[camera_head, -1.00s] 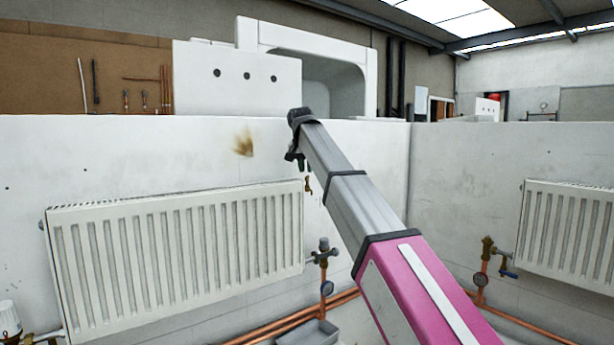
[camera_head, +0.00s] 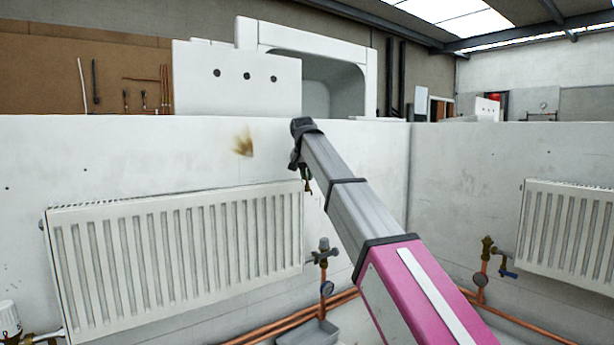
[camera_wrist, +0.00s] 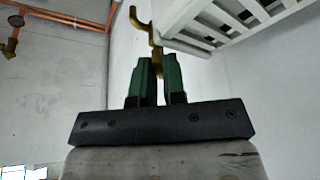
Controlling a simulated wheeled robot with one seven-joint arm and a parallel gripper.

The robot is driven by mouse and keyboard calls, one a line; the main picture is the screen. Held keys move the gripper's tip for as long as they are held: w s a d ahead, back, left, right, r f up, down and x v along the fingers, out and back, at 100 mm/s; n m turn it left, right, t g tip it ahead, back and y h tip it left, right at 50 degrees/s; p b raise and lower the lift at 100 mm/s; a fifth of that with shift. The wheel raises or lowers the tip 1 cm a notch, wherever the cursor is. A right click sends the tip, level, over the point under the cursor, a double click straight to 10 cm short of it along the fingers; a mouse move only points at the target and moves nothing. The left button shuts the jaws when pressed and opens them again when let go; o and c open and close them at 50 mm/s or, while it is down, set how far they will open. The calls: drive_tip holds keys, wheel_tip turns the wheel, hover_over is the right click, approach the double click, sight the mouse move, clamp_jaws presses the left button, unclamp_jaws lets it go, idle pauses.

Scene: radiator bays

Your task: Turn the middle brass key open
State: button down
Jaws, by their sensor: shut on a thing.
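A brass key (camera_wrist: 153,34) with a hooked upper end shows at the corner of a white radiator in the wrist view. Its lower end is between the green fingertips of my gripper (camera_wrist: 157,66), which is shut on it. In the head view the brass key (camera_head: 307,186) shows small beside the top right corner of the middle white radiator (camera_head: 180,250). My gripper there is mostly hidden behind my own wrist. How far the key is turned cannot be told.
A grey tray (camera_head: 308,334) lies below. Another radiator (camera_head: 566,240) hangs at the right, beside a blue-handled valve (camera_head: 508,274). White walls enclose the bay.

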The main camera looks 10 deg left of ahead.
drive_tip(key=n+y, duration=0.2)
drive_tip(key=n, duration=0.3)
idle(0.3)
drive_tip(key=c, duration=1.5)
unclamp_jaws()
drive_tip(key=shift+c, duration=0.2)
drive_tip(key=v, duration=1)
drive_tip(key=shift+d+r, duration=0.15)
drive_tip(key=shift+r, duration=0.3)
